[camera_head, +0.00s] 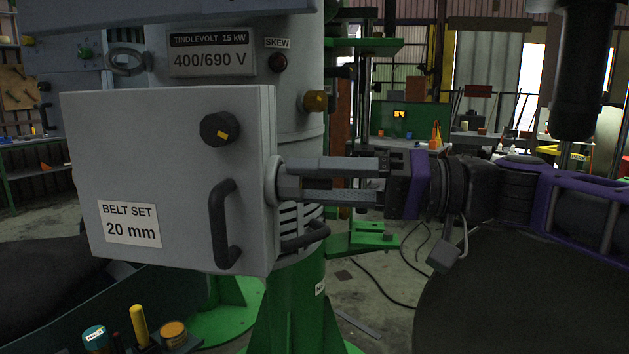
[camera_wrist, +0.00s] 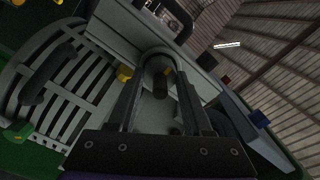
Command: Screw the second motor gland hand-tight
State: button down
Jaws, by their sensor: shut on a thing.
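The grey box (camera_head: 170,180) labelled "BELT SET 20 mm" fills the left middle of the head view, with a black knob and a black handle on its front. A round grey gland (camera_head: 272,181) sits on its right side face. My gripper (camera_head: 287,180) reaches in level from the right, and its two fingers are shut on this gland. In the wrist view the fingers (camera_wrist: 160,85) run up to a grey rounded part with a dark middle. The gland's thread and seat are hidden. A brass-coloured fitting (camera_head: 315,101) sits on the motor housing above and behind.
The motor housing (camera_head: 225,85) with a "400/690 V" plate stands behind the box on a green stand (camera_head: 298,300). A second black handle (camera_head: 305,238) juts out just below my fingers. A dark round surface (camera_head: 520,290) lies at lower right.

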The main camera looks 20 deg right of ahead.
jog(key=m, duration=0.5)
jog(key=shift+m, duration=0.4)
jog(key=m+p, duration=0.1)
jog(key=m, duration=0.3)
jog(key=shift+f+m, duration=0.1)
jog(key=shift+m, duration=0.3)
jog(key=shift+c, duration=1.6)
grip_release()
jog(key=v, duration=1.7)
jog(key=shift+d+p, duration=0.2)
jog(key=shift+p, duration=0.1)
jog(key=shift+s, duration=0.1)
